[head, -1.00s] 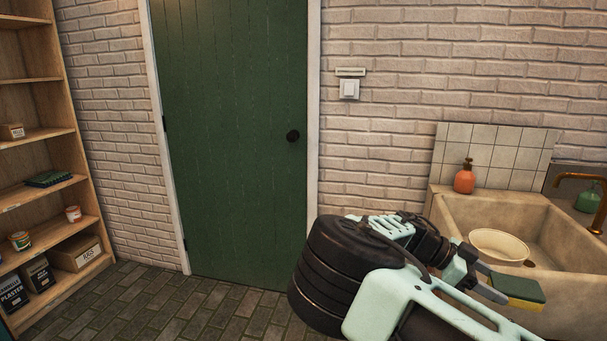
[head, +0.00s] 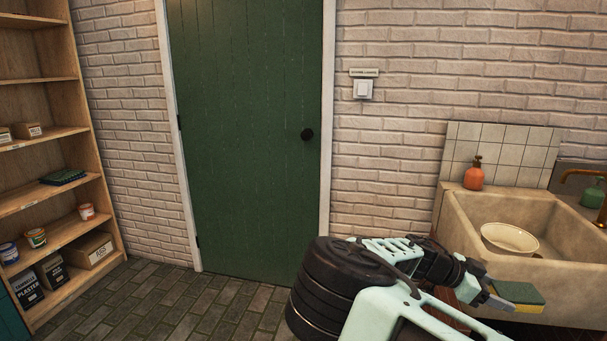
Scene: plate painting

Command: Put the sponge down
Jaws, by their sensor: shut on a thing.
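The sponge (head: 522,294), yellow with a green top layer, is at the lower right of the head view. My gripper (head: 505,297) is shut on it and holds it in front of the stone sink (head: 562,272). Part of the sponge's near edge is hidden by the gripper.
A cream bowl (head: 509,239) sits in the sink under a brass tap (head: 585,175). An orange bottle (head: 473,173) stands on the sink's back left corner. A green bottle (head: 592,194) is at the right. Wooden shelves (head: 62,133) stand left; the brick floor (head: 190,297) is clear by the green door (head: 255,140).

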